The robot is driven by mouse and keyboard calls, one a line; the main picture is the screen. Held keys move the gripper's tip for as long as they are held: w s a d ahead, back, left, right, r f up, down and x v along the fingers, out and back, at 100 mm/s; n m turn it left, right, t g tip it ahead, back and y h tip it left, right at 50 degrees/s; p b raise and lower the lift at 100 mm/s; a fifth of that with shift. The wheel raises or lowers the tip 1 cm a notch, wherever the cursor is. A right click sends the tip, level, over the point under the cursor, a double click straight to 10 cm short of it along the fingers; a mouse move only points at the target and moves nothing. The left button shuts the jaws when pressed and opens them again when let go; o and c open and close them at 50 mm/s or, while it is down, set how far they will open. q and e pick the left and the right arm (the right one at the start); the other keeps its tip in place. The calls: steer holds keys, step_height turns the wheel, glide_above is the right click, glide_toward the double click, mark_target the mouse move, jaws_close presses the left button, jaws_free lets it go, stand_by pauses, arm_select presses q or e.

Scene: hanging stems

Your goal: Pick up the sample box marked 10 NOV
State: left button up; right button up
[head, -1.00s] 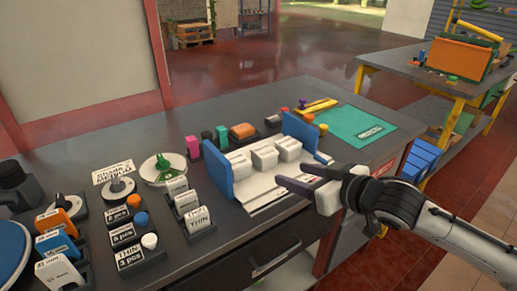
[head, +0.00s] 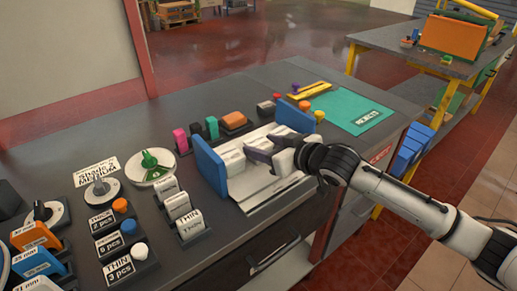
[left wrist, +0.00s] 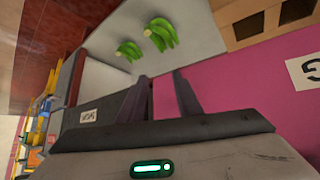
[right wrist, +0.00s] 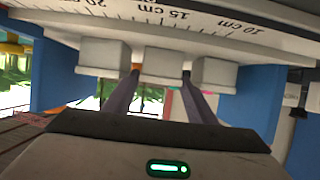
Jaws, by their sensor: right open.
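Three white sample boxes stand in a row on a white ruled tray (head: 268,190) between two blue end plates. In the head view the left box (head: 231,160) shows, and my right gripper (head: 263,147) partly covers the others. In the right wrist view, which is upside down, I see the left box (right wrist: 103,57), middle box (right wrist: 163,64) and right box (right wrist: 214,70). My right gripper is open, its fingertips on either side of the middle box. No date marking is readable. My left gripper (left wrist: 160,80) is open and empty, away from the boxes.
The blue end plates (head: 210,166) flank the boxes closely. Coloured items, including an orange block (head: 233,120), stand behind the tray, and labelled holders (head: 120,262) stand to the left. A green mat (head: 350,108) lies right. Green bananas (left wrist: 160,33) show in the left wrist view.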

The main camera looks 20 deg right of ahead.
steer(key=shift+x, duration=0.8)
steer(key=c, duration=0.8)
